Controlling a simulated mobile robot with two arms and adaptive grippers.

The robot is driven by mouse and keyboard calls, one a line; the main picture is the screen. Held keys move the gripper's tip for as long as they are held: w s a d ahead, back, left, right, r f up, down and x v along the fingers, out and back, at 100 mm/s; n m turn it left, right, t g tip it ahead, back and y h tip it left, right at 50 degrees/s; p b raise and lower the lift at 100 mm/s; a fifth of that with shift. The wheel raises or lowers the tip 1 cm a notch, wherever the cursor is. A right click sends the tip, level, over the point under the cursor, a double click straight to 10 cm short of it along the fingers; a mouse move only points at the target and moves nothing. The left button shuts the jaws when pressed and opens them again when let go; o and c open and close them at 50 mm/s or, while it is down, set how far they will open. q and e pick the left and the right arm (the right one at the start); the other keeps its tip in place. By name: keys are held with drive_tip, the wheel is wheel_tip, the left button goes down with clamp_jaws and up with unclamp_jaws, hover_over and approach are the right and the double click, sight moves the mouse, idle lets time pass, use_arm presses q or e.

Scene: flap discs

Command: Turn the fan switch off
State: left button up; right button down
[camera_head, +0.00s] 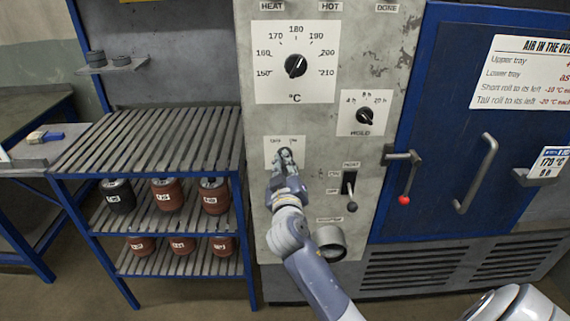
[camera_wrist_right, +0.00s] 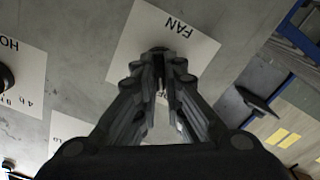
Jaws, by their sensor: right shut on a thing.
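The fan switch sits on a white plate (camera_head: 271,143) on the grey control panel (camera_head: 300,120). In the wrist view the plate (camera_wrist_right: 200,45) reads "FAN", and part of the dark switch shows between the fingertips. My right gripper (camera_head: 287,156) reaches up to the plate from below, with its fingers closed around the switch. Its fingers also fill the middle of the wrist view (camera_wrist_right: 162,62). They hide most of the switch, so I cannot tell which position it is in. My left gripper is not in view.
A temperature dial (camera_head: 295,66) and a hold dial (camera_head: 366,116) are above. A lever switch (camera_head: 349,190) is close on the right, with a round socket (camera_head: 330,242) below it. A blue oven door (camera_head: 450,120) with a red-tipped latch (camera_head: 404,199) is further right. A slatted rack (camera_head: 150,142) stands left.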

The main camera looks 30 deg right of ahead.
drive_tip(key=c, duration=1.7)
unclamp_jaws()
drive_tip(key=v, duration=1.2)
